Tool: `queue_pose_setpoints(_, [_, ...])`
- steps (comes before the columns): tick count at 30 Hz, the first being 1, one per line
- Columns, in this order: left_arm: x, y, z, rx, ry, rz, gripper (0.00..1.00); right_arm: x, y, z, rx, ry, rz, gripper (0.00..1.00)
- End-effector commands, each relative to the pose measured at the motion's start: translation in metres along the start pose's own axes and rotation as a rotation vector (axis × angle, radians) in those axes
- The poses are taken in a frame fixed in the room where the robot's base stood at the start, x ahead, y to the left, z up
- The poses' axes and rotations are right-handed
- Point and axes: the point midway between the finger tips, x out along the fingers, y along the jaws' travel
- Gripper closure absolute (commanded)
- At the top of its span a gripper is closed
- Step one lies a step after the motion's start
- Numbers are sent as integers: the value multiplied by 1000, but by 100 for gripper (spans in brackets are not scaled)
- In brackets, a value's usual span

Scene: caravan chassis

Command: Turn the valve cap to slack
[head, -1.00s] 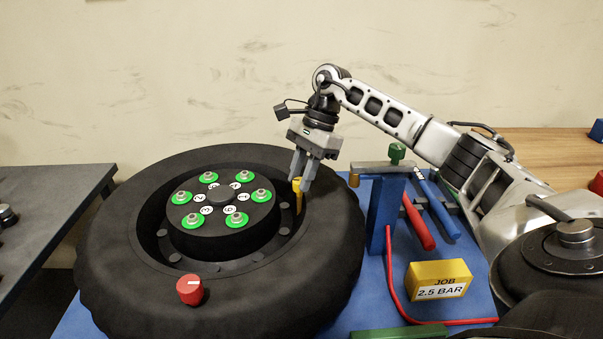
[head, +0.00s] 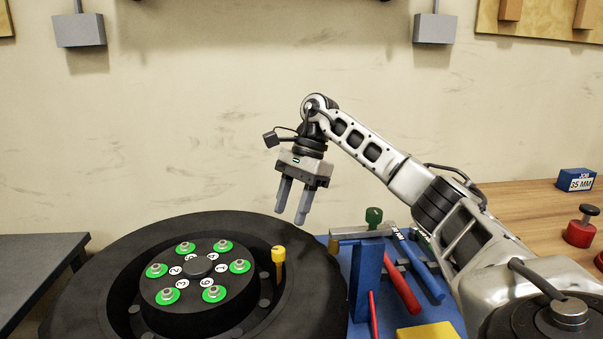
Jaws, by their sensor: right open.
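The valve cap (head: 278,254) is yellow and stands upright on its stem inside the wheel's rim, right of the hub. The wheel (head: 305,290) lies flat with its black tyre around a hub that bears several numbered green-ringed studs. My right gripper (head: 292,215) points down, open and empty, above and slightly right of the valve cap, apart from it. My left gripper is out of view.
A blue stand (head: 365,285) with a grey arm and green knob is right of the tyre, beside red and blue handled tools. A yellow block (head: 425,333) is cut off below. A wooden bench (head: 520,215) is at right, a dark table (head: 40,262) at left.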

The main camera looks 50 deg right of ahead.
Motion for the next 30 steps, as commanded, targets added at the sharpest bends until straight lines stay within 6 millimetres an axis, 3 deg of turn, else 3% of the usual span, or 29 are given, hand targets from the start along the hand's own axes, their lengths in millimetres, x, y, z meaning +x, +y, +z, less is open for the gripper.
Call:
queue_pose_setpoints(4, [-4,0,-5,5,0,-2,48,-39,-1,2,0,-1,-5,54])
queue_pose_setpoints(10, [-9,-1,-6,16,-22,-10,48,-72,0,2,1,1,0,54])
queue_pose_setpoints(30, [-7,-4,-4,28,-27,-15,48,-79,0,0,0,1,1,54])
